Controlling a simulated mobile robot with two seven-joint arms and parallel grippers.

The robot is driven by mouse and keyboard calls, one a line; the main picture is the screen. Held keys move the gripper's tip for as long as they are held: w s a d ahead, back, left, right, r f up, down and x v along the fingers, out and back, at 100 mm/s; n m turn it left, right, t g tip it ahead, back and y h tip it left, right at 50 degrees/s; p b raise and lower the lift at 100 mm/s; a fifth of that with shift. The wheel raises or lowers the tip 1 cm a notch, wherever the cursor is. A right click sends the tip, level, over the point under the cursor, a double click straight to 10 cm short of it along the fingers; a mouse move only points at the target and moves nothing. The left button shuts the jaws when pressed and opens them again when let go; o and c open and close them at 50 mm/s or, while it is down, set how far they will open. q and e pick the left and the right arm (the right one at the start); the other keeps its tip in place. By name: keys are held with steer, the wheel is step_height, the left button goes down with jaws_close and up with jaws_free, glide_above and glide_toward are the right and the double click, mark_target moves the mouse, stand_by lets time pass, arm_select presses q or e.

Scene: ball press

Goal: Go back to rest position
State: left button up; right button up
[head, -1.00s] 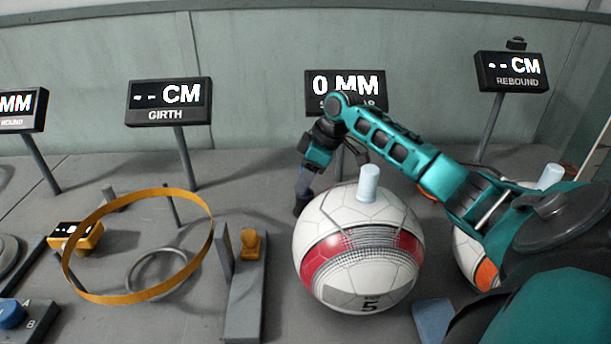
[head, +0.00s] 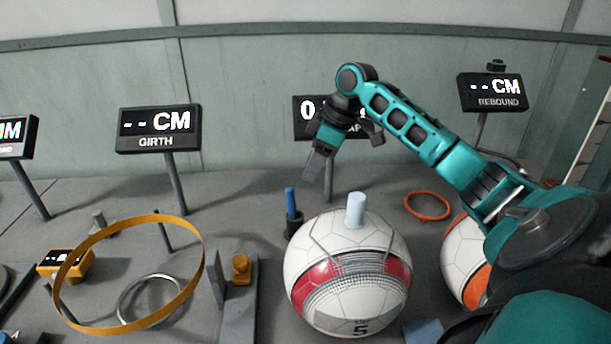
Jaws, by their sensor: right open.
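My right gripper (head: 314,166) is raised in the middle of the head view, pointing down. It is open, with nothing seen between its fingers. It is above and left of the white and red ball (head: 350,272), apart from it. A blue pen-like tool (head: 291,204) stands upright in a dark holder (head: 293,226) below the gripper, apart from it. The ball has a pale peg (head: 355,210) on top. My right arm comes in from the right and partly covers a white and orange ball (head: 464,262). My left gripper is not in view.
A yellow hoop (head: 191,283), a grey ring (head: 124,297) and a yellow gauge (head: 48,262) are at the left. A grey stand with a yellow knob (head: 241,268) is left of the ball. An orange ring (head: 428,206) lies behind. Display signs (head: 159,128) stand along the back.

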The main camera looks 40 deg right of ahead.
steer(key=shift+s+d+r, duration=0.1)
steer(key=shift+s+r, duration=0.05)
steer(key=shift+r, duration=0.35)
